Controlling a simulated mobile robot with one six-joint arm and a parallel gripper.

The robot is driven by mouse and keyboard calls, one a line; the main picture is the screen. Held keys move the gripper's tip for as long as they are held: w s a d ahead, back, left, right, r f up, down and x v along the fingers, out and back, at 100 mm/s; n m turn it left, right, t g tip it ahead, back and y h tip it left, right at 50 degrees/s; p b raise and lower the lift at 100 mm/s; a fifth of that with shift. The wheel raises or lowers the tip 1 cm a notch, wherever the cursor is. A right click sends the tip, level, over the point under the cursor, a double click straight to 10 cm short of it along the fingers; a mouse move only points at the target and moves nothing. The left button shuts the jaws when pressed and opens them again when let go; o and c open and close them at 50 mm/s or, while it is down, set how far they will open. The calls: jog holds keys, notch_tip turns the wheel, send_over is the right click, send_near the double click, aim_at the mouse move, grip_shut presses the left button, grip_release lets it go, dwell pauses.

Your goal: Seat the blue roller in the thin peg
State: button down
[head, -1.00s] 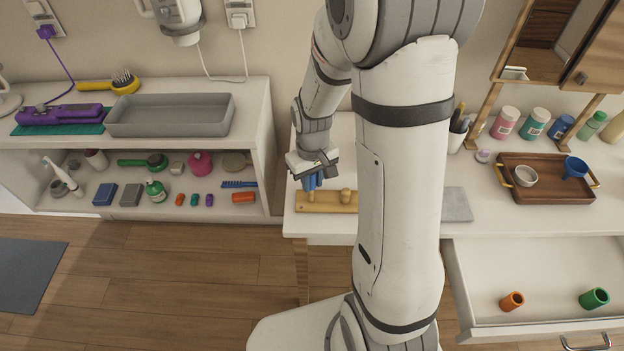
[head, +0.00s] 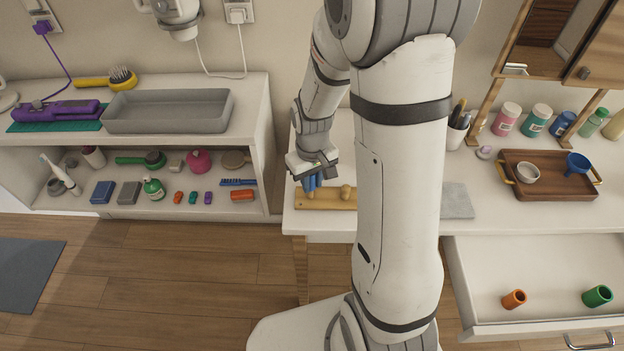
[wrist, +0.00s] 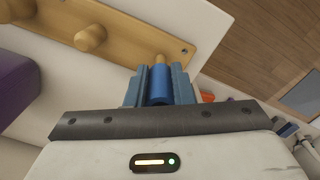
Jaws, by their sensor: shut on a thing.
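The blue roller (wrist: 158,84) is between the blue-grey fingers of my gripper (wrist: 154,74), which is shut on it. In the head view my gripper (head: 312,183) is over the left part of the wooden peg board (head: 333,203). The board also shows in the wrist view (wrist: 127,37). A thin peg (wrist: 160,58) shows just beyond the roller's far end, in line with it. I cannot tell whether the roller touches or surrounds it. A thicker peg (wrist: 90,38) stands free; it also shows in the head view (head: 346,192).
A purple thing (wrist: 22,80) is at the wrist view's left edge. An open drawer (head: 550,265) at right holds an orange roller (head: 514,299) and a green roller (head: 597,296). A wooden tray (head: 547,190) stands on the counter. My arm hides part of the counter.

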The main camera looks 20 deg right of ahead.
aim_at(312, 199)
jog(key=shift+f+b, duration=1.6)
jog(key=shift+f, duration=0.5)
jog(key=c, duration=1.2)
grip_release()
jog(key=shift+o, duration=0.2)
jog(key=shift+r, duration=0.1)
notch_tip(312, 199, up, 8)
jog(key=shift+p, duration=0.3)
